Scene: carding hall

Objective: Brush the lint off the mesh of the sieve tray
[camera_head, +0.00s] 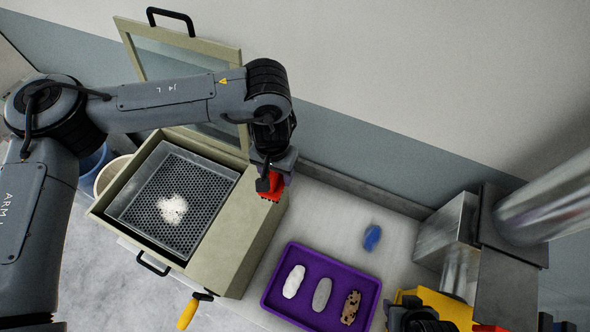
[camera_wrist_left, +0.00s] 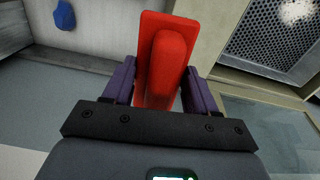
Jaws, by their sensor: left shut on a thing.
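The sieve tray (camera_head: 205,228) sits level inside an open olive box, its dark perforated mesh facing up. A white clump of lint (camera_head: 172,210) lies near the middle of the mesh. In the left wrist view, part of the mesh (camera_wrist_left: 262,38) shows at the upper right with lint (camera_wrist_left: 297,10) at its edge. My left gripper (camera_head: 271,174) is shut on a red brush (camera_wrist_left: 168,65), holding it by its ridge between purple fingers. The brush (camera_head: 271,187) is by the box's right side, away from the lint.
The olive box (camera_head: 232,245) has its glazed lid (camera_head: 232,53) raised behind. A purple tray (camera_head: 282,313) holds white, grey and brown pieces. A blue object (camera_head: 372,237) lies on the bench. A yellow-handled tool (camera_head: 187,314) is at the front. Metal machinery (camera_head: 455,232) stands right.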

